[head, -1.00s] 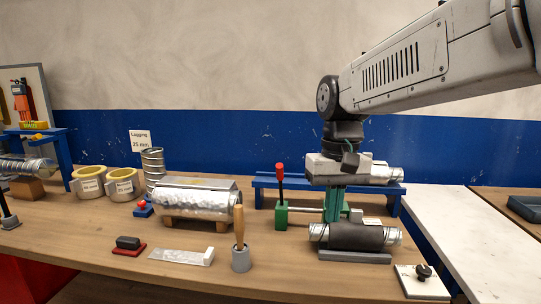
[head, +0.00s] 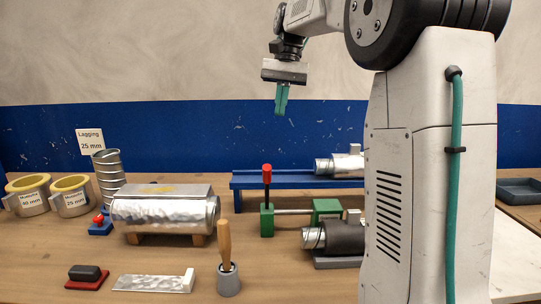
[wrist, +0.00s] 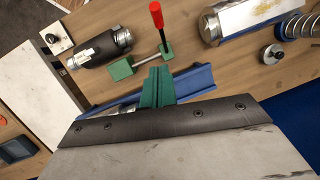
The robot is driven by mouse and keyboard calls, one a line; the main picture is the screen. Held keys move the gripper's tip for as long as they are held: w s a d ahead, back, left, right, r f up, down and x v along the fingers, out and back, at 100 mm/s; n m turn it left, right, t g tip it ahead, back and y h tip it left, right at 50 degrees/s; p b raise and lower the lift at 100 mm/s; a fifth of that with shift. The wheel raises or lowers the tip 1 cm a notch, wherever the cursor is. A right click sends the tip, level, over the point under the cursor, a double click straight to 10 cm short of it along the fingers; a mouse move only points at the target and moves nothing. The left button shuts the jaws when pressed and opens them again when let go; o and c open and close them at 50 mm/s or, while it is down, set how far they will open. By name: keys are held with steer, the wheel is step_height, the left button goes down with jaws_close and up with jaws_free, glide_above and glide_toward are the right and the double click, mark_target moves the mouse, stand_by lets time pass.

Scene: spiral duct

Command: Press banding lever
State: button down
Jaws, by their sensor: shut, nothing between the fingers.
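The banding lever is a red-knobbed black handle (head: 267,174) standing upright on a green block (head: 266,219), joined by a rod to a second green block (head: 327,210). In the wrist view the red knob (wrist: 156,14) shows at the top, with the green base (wrist: 121,68) below left. My gripper (head: 281,99), with green fingers, is raised above the bench, a little right of the lever and well clear of it. Its fingers (wrist: 157,84) are shut and empty. My arm hides part of the bench on the right.
A foil-wrapped duct on wooden cradles (head: 165,211) lies left of the lever. A wood-handled tool (head: 225,245) stands in front. A dark-wrapped duct (head: 344,237) is to the right, and a blue rail (head: 270,180) runs behind. Air around my gripper is free.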

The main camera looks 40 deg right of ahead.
steer(key=s+a+r+x, duration=0.1)
steer(key=s+a+x, duration=0.1)
steer(key=x, duration=1.1)
steer(key=shift+f, duration=0.1)
